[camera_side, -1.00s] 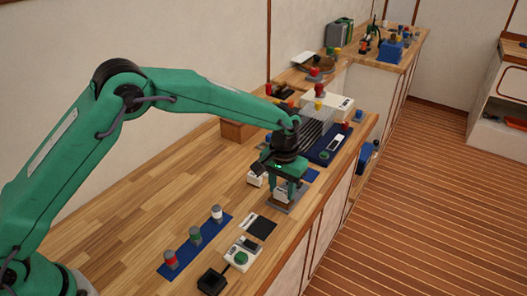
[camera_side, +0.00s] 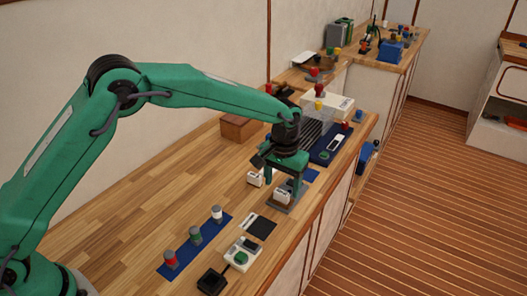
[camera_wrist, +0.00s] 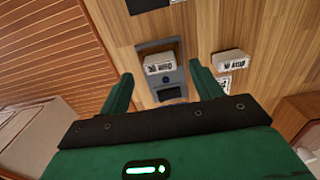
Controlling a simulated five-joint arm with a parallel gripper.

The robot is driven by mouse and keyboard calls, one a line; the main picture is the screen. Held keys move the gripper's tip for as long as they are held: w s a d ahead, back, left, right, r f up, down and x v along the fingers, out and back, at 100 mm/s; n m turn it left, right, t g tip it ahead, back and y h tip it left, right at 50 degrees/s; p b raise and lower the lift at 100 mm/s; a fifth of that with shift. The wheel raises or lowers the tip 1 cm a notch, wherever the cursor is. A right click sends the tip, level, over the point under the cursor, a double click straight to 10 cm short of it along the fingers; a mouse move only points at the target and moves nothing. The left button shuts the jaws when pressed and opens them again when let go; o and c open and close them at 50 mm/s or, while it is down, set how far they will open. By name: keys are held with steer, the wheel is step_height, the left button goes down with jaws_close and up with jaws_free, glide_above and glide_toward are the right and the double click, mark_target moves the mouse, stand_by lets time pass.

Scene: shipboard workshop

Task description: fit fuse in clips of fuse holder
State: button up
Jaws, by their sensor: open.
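A grey holder plate (camera_wrist: 168,79), likely the fuse holder, lies on the bench; it also shows in the side view (camera_side: 291,208). A white block with a printed label (camera_wrist: 160,63), possibly the fuse, sits on the plate; it shows between my fingers in the side view (camera_side: 282,198). My gripper (camera_wrist: 159,82) is open and empty, its green fingers apart on either side of the plate. In the side view my gripper (camera_side: 284,192) is just above the plate. I cannot make out the clips or whether the block is fully seated.
Another white labelled block (camera_wrist: 230,60) stands close beside the plate; it also shows in the side view (camera_side: 255,179). The bench's front edge is close on the right.

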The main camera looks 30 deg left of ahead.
mark_target(280, 192)
steer(key=shift+r, duration=2.8)
steer(key=shift+r, duration=0.1)
steer(key=s+a+r+t, duration=0.3)
steer(key=s+a+r, duration=1)
steer(key=r, duration=0.2)
steer(key=s+a+t, duration=0.1)
steer(key=s+a, duration=0.3)
steer(key=s, duration=0.4)
steer(key=s+a+f+t, duration=0.1)
steer(key=s+a, duration=0.3)
steer(key=s, duration=0.5)
steer(key=shift+s+a+f+t, duration=0.25)
steer(key=shift+s+f+t, duration=0.05)
